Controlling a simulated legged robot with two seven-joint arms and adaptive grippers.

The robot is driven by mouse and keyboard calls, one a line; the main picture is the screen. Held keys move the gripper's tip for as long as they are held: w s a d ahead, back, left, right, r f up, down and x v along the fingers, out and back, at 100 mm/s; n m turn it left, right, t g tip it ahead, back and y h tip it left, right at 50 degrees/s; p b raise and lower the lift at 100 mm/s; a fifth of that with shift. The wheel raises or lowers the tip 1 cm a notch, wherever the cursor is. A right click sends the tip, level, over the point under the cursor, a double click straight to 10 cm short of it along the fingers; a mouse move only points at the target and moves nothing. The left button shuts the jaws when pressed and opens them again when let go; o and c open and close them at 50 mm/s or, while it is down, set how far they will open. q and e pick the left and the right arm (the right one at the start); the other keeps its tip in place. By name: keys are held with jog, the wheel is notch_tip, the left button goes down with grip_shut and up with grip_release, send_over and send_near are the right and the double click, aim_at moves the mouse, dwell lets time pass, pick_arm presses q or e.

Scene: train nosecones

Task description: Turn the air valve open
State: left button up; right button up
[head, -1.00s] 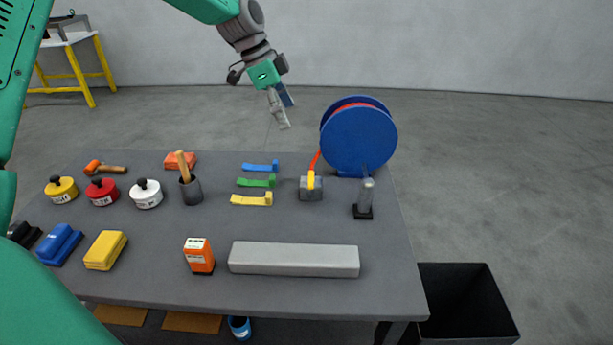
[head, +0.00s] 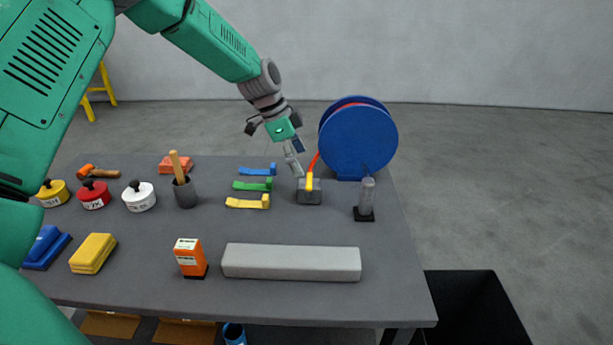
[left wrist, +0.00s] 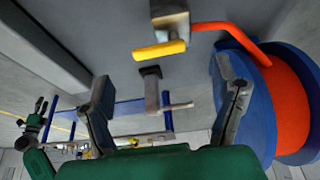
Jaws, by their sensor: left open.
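The air valve is a small grey block (head: 310,197) with a yellow handle (head: 309,183) on the table, right of centre in the head view. A red-orange hose (head: 313,162) runs from it to the blue reel. The left wrist view shows the valve block (left wrist: 170,20) and yellow handle (left wrist: 160,51) at the top. My left gripper (head: 297,168) is above and just left of the valve, empty. In the left wrist view its spread fingers (left wrist: 163,85) are open, with the handle beyond them; I see no contact.
The big blue hose reel (head: 357,142) stands close behind and right of the valve. A grey cylinder on a black base (head: 366,197) stands to its right. Blue, green and yellow (head: 247,202) pieces lie to its left. A long grey block (head: 291,262) lies in front.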

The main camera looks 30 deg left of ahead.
aim_at(309, 179)
pick_arm(q)
jog(key=x, duration=0.4)
jog(key=shift+w+d+f, duration=0.1)
jog(key=shift+d+f, duration=0.05)
jog(key=shift+d, duration=0.1)
jog(key=shift+f, duration=0.45)
jog(key=shift+w+a+f, duration=0.1)
jog(key=shift+a+f, duration=0.05)
jog(key=shift+a, duration=0.1)
jog(key=shift+d, duration=0.15)
jog(key=c, duration=1.1)
jog(key=shift+d, duration=0.1)
jog(key=shift+c, duration=0.4)
